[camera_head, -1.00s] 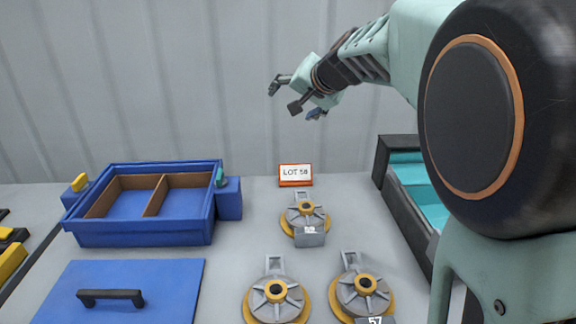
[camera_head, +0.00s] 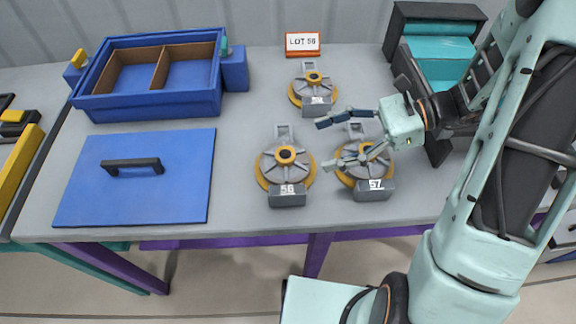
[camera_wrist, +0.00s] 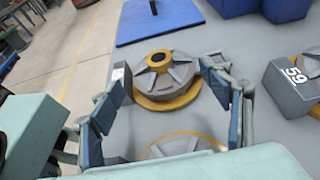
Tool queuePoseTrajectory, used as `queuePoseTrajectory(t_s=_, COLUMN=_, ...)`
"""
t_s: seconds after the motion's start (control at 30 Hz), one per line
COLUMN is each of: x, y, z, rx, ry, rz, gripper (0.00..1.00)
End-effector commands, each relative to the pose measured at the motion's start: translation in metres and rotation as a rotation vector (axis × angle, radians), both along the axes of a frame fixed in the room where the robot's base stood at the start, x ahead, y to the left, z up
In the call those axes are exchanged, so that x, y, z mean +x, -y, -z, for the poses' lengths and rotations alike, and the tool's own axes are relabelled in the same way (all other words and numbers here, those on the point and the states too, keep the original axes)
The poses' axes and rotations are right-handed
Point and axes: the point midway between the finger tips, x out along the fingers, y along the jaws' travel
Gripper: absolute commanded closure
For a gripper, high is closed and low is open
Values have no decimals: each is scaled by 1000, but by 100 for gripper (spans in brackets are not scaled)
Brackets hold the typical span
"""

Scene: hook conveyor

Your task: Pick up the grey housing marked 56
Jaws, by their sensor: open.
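The grey housing marked 56 (camera_head: 285,168) lies flat on the table on a yellow-rimmed base, its number block toward the front. In the wrist view it (camera_wrist: 165,72) shows ahead, between the spread fingers. My gripper (camera_head: 326,144) is open and empty, to the right of this housing, with its fingers pointing left toward it. The gripper is apart from it and seems to be above the housing marked 57 (camera_head: 375,188), partly covering that one. In the wrist view my gripper (camera_wrist: 162,72) has one finger on each side of housing 56.
A third housing (camera_head: 313,88) stands behind; its block reads 59 in the wrist view (camera_wrist: 294,78). A LOT 56 sign (camera_head: 303,42) stands at the back. A blue divided box (camera_head: 150,103) and a blue lid (camera_head: 180,190) are on the left. A dark-framed teal unit (camera_head: 436,62) is at right.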

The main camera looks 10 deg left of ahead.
Motion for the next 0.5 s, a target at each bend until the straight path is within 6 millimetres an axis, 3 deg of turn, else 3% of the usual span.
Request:
queuePoseTrajectory(t_s=0.2, x=-8, y=-32, z=14, rx=0, ry=0, rz=-4, gripper=29)
queuePoseTrajectory(t_s=0.5, x=-16, y=-58, z=23, rx=-3, ry=2, rz=-6, gripper=29)
